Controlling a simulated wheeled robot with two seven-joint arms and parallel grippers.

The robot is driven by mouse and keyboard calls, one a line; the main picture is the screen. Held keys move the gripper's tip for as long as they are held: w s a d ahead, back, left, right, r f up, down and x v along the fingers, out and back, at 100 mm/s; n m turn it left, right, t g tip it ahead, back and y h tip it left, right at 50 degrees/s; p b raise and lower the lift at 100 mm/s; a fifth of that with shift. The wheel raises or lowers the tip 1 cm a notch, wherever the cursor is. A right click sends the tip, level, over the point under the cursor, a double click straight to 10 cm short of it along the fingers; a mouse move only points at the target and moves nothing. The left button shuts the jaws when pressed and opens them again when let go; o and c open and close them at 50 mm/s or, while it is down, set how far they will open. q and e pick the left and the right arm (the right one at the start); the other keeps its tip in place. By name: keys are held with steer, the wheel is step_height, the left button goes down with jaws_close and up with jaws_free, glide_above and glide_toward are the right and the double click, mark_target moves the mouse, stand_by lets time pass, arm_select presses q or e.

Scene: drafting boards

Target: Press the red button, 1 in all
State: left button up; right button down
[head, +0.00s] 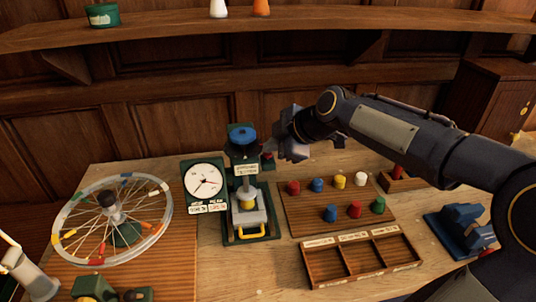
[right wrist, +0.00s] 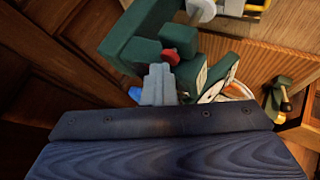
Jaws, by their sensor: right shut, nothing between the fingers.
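The red button (right wrist: 171,57) is a small round red knob on the side of a green press-like device (right wrist: 140,38) in the right wrist view. In the head view the device (head: 234,228) stands upright with a blue knob on top, and the red button (head: 268,158) shows at its right side, partly hidden by my gripper. My right gripper (head: 275,150) is shut and empty, its tips right by the button. In the right wrist view its fingertips (right wrist: 159,70) overlap the button's lower edge; I cannot tell whether they touch it.
A dial clock (head: 204,184) and a spoked wheel (head: 110,220) stand left of the device. A pegboard (head: 300,215) with coloured pegs and an empty three-part tray (head: 360,258) lie to the right. A shelf (head: 180,32) runs along the panelled wall.

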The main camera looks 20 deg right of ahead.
mark_target(271, 154)
steer(key=shift+s+f, duration=0.15)
steer(key=shift+f, duration=0.65)
steer(key=shift+r, duration=0.1)
steer(key=shift+w+r+p, duration=0.15)
steer(key=shift+r+p, duration=0.1)
steer(key=shift+r, duration=0.25)
steer(key=shift+w+r+p, duration=0.15)
steer(key=shift+r+p, duration=0.1)
steer(key=shift+r, duration=0.25)
steer(key=shift+w+a+r, duration=0.1)
steer(key=shift+a+r, duration=0.05)
steer(key=shift+r, duration=0.25)
steer(key=shift+r+p, duration=1.75)
steer(key=shift+r, duration=0.8)
steer(key=shift+f, duration=0.1)
